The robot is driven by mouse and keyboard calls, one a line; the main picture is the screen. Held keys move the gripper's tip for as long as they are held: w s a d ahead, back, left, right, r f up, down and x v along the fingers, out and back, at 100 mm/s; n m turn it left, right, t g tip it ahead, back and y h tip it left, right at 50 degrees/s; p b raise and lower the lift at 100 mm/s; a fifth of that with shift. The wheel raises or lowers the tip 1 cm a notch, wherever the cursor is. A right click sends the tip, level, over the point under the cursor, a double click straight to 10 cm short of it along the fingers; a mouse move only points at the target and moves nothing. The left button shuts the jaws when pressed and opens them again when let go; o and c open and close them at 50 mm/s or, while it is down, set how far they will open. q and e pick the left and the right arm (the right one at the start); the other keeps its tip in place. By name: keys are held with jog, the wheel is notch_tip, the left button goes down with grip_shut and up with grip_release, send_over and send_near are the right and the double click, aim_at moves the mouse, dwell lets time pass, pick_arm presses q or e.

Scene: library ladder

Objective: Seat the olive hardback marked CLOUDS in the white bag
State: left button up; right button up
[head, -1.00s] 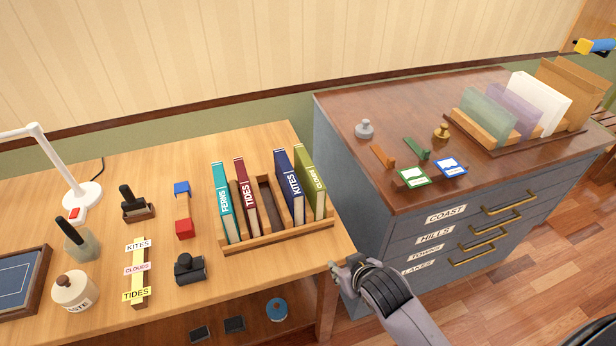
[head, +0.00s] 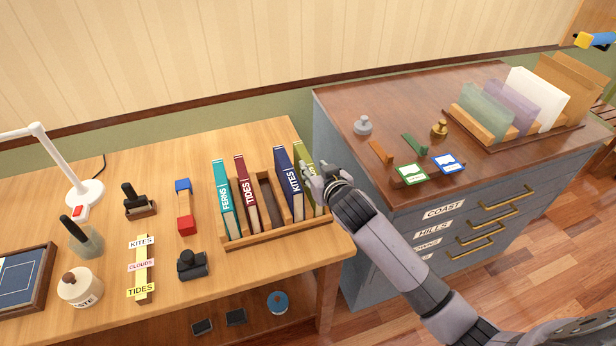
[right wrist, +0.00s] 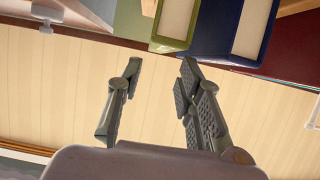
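The olive hardback (head: 303,160) stands at the right end of the wooden book rack (head: 290,236), beside the blue KITES book (head: 288,172). In the right wrist view the olive book (right wrist: 176,22) shows at the top, just beyond the fingers. The right gripper (right wrist: 160,67) is open with nothing between its fingers; contact with the book cannot be told. The white bag (head: 540,98) stands upright in a holder on the grey cabinet. My left gripper is out of view.
The teal FERNS book (head: 227,200) and red TIDES book (head: 246,193) share the rack, with an empty slot right of TIDES. Green (head: 486,110), purple (head: 514,104) and brown (head: 573,88) bags flank the white one. Knobs and framed cards sit on the cabinet top.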

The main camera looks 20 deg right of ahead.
aim_at(309, 163)
jog(key=shift+x, duration=1.05)
jog(key=shift+f+p+x, duration=0.2)
jog(key=shift+p+x, duration=0.1)
jog(key=shift+x, duration=1)
jog(key=shift+f+p+x, duration=0.15)
jog(key=shift+p+x, duration=0.1)
jog(key=shift+x, duration=1.1)
jog(key=shift+s+d, duration=0.15)
jog(key=shift+s, duration=0.05)
jog(key=shift+c, duration=0.3)
grip_shut()
jog(key=shift+r, duration=0.1)
